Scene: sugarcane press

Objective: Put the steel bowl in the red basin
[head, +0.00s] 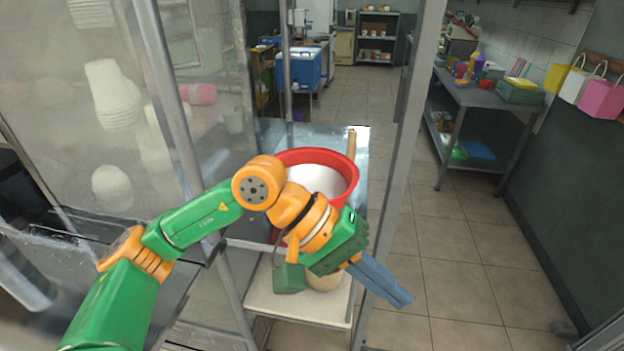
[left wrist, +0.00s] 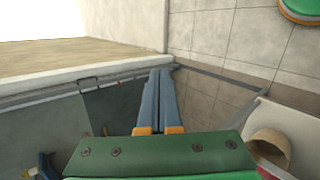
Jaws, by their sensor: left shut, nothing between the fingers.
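The red basin (head: 347,163) stands on a metal stand behind my left arm, which hides its lower front. Its inside looks white; I cannot tell whether this is its lining or something in it. I cannot make out a steel bowl for certain in either view. My left gripper (head: 402,298) is shut and empty, its blue-grey fingers together, in front and to the right of the basin and apart from it. The fingers also show closed in the left wrist view (left wrist: 160,73). My right gripper is not seen.
A pale lower shelf (head: 300,308) holds a tan round object (head: 325,281), partly hidden by my gripper; it shows in the wrist view (left wrist: 272,145). A metal post (head: 393,190) stands right of the basin. The tiled floor is clear.

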